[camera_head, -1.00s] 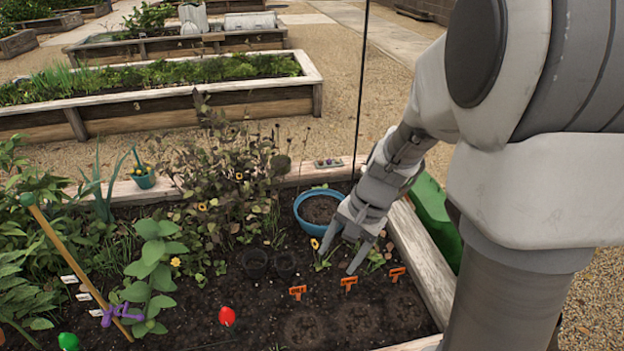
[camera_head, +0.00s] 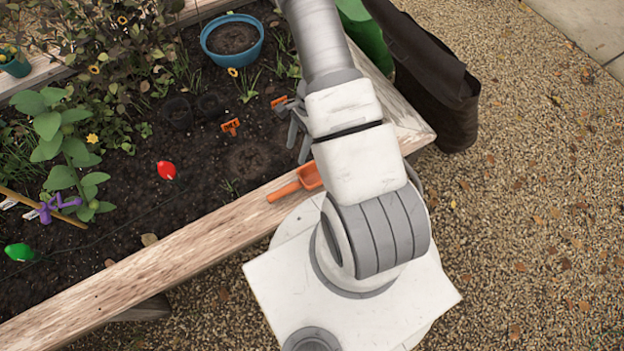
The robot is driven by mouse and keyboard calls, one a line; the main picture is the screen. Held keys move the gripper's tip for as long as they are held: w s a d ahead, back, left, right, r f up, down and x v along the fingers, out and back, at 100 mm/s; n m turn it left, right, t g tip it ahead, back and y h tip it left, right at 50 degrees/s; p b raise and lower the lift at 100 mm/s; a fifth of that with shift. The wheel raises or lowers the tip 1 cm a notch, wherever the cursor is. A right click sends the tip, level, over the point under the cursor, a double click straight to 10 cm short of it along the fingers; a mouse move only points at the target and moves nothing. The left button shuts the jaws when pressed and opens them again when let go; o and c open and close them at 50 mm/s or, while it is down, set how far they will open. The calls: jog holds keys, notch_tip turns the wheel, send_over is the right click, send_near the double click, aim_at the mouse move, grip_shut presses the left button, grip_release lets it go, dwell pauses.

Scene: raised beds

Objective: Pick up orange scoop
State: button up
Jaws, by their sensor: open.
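The orange scoop (camera_head: 287,191) lies on the near wooden rim of the raised bed (camera_head: 190,243). Its handle points left, and its right end is partly hidden by my arm. My gripper (camera_head: 298,139) is over the dark soil inside the bed, a little above the scoop in the picture and apart from it. Its grey fingers are open, with nothing seen between them. My arm covers part of the gripper.
Orange plant markers (camera_head: 231,126), a blue pot (camera_head: 232,40), a red item (camera_head: 166,170) and a green item (camera_head: 19,252) are in the bed. Leafy plants (camera_head: 65,150) fill the left. A dark bag (camera_head: 430,75) stands outside the corner. Gravel is open at right.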

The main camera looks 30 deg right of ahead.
aim_at(286, 188)
jog(key=b+x, duration=0.3)
jog(key=x, duration=0.9)
jog(key=shift+d+f, duration=0.1)
jog(key=shift+d, duration=0.05)
jog(key=b+x, duration=0.1)
jog(key=x, duration=0.4)
jog(key=shift+a+f+b, duration=0.25)
jog(key=shift+a+b, duration=0.05)
jog(key=shift+b, duration=0.1)
grip_shut()
